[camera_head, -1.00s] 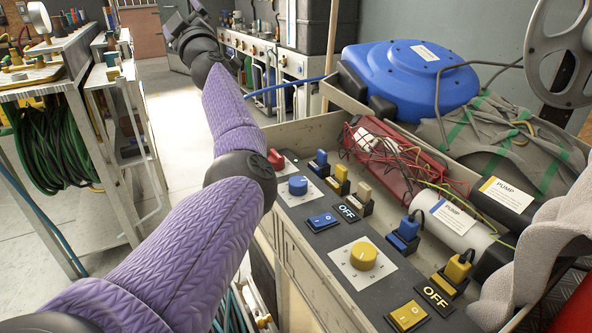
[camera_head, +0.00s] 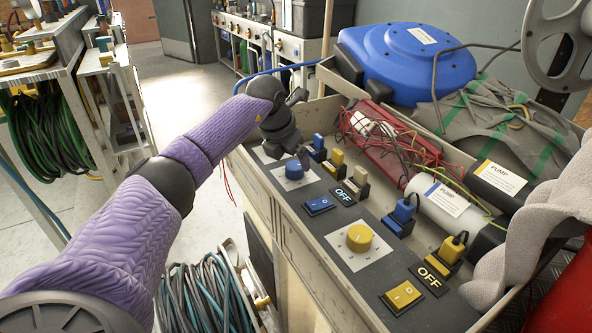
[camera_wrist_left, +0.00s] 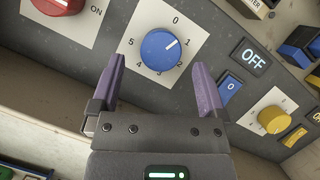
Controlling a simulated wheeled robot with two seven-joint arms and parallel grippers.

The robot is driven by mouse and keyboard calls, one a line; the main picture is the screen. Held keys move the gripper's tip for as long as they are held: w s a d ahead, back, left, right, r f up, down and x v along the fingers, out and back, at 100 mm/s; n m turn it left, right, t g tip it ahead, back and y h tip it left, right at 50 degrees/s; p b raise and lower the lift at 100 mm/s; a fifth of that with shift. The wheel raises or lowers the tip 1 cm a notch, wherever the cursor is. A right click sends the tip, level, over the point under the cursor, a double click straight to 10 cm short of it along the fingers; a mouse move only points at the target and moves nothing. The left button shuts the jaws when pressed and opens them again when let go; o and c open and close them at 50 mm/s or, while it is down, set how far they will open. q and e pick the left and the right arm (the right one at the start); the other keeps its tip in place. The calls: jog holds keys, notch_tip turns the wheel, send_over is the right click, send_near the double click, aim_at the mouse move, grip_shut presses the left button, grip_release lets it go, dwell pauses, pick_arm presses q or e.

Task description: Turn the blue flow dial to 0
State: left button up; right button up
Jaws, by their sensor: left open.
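The blue flow dial (camera_head: 293,169) sits on a white plate on the grey panel. In the left wrist view the dial (camera_wrist_left: 160,53) shows a white mark pointing up and right, close to the 1; the 0 is printed above it. My left gripper (camera_wrist_left: 158,72) is open, its two purple fingers apart at the lower left and lower right of the dial, with nothing between them. In the head view my left gripper (camera_head: 301,155) hangs just over the far end of the panel, partly hiding the area behind the dial. My right gripper is not in view.
A blue switch (camera_head: 319,205) and plugs (camera_head: 317,148) lie close to the dial. A yellow dial (camera_head: 359,237) and yellow switch (camera_head: 403,296) are nearer. A red knob (camera_wrist_left: 59,4) is beside the dial in the wrist view. A blue hose reel (camera_head: 407,62) stands behind.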

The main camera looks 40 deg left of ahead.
pick_arm(q)
jog(key=b+x, duration=0.1)
jog(key=x, duration=0.2)
jog(key=shift+r, duration=0.1)
